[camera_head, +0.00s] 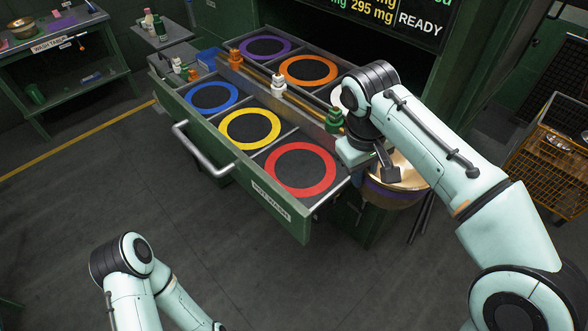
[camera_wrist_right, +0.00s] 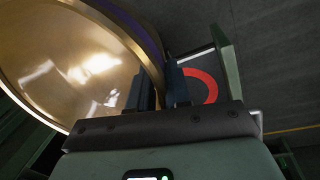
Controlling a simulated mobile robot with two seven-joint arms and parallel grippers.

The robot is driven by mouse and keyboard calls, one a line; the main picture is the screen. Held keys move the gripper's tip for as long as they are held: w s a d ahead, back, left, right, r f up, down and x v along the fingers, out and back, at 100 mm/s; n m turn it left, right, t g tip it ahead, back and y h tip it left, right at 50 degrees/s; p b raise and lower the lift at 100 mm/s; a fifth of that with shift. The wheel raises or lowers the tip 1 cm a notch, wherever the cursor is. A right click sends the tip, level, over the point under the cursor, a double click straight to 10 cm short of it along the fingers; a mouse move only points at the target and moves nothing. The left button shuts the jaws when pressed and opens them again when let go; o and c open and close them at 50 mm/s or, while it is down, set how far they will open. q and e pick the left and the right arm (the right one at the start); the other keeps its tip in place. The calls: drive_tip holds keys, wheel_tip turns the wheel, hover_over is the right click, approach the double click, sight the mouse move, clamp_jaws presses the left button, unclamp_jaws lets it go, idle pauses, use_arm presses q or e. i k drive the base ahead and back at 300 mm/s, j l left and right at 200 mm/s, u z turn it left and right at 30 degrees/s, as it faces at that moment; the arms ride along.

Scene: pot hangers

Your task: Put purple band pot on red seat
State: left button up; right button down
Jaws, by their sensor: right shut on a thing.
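The purple band pot (camera_head: 408,176) is a wide brass pot with a purple band below its rim. In the head view it hangs just right of the open drawer's front corner, partly hidden by my right arm. My right gripper (camera_head: 381,178) is shut on its rim. In the right wrist view the gripper (camera_wrist_right: 164,92) pinches the pot wall, and the pot's shiny inside (camera_wrist_right: 75,65) fills the left. The red seat (camera_head: 300,168), a red ring on dark ground, is empty at the drawer's near right. Part of it shows in the right wrist view (camera_wrist_right: 208,82). My left gripper is out of view.
The open green drawer (camera_head: 225,168) also holds empty blue, yellow, purple and orange ring seats. A divider rail carries small orange, white and green knobs (camera_head: 334,120) beside the red seat. An orange wire cart (camera_head: 548,165) stands at right. The floor in front is clear.

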sight(303, 164)
drive_tip(key=i+j, duration=0.7)
drive_tip(key=j, duration=0.2)
